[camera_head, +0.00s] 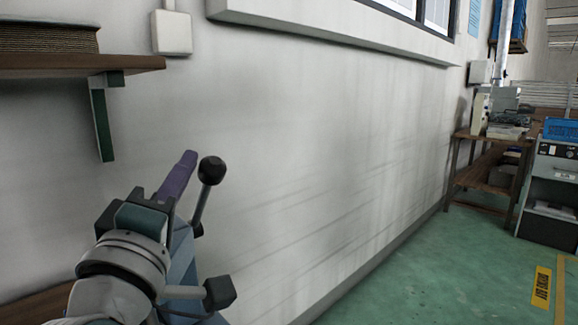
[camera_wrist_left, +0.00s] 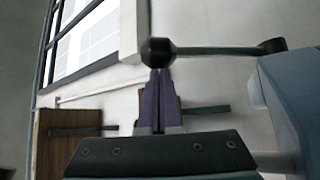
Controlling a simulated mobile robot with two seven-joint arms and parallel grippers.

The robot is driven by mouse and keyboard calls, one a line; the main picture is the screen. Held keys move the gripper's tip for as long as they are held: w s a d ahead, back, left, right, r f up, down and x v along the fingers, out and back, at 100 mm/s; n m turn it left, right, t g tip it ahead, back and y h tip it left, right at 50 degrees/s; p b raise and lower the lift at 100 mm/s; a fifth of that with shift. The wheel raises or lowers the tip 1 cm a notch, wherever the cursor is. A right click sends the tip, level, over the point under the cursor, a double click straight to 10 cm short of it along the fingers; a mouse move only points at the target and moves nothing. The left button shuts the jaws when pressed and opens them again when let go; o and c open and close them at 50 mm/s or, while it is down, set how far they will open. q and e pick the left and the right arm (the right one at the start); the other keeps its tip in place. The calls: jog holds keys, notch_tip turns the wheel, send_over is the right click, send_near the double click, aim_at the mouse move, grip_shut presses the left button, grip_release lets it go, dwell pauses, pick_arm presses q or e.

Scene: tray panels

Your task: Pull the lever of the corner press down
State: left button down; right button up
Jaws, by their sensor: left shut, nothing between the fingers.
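The corner press has a blue body (camera_head: 184,262), partly hidden behind my left arm in the head view. Its lever (camera_head: 199,208) is a thin dark rod that rises, tilted slightly right, to a black ball knob (camera_head: 212,170). My left gripper (camera_head: 187,160) has purple fingers, shut and empty, just left of the knob. In the left wrist view the fingertips (camera_wrist_left: 159,72) end right at the ball knob (camera_wrist_left: 157,51); I cannot tell whether they touch it. There the rod (camera_wrist_left: 215,50) runs right towards the press body (camera_wrist_left: 294,95). My right gripper is out of view.
A wall (camera_head: 330,150) stands close behind the press. A wooden shelf (camera_head: 60,65) with a bracket (camera_head: 102,120) juts out at upper left. A dark block on a grey shaft (camera_head: 220,292) sits low beside the press. Green floor (camera_head: 420,270) is open at right, before a bench (camera_head: 480,165).

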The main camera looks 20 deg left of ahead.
pick_arm(q)
jog(key=s+d+f+m+t+h+b, duration=0.2)
jog(key=d+f+m+t+h+b, duration=0.3)
jog(key=m+b, duration=0.5)
jog(key=shift+d+f+m+h+b, duration=0.15)
jog(key=shift+f+m+h+b, duration=0.15)
jog(key=shift+f+h+b, duration=0.85)
jog(key=shift+s+r+y, duration=0.15)
jog(key=shift+r+y, duration=0.05)
jog(key=shift+y, duration=0.15)
dwell(0.4)
jog(key=s+p, duration=0.1)
jog(key=s, duration=1.2)
jog(key=shift+d+f, duration=0.25)
jog(key=shift+f, duration=0.05)
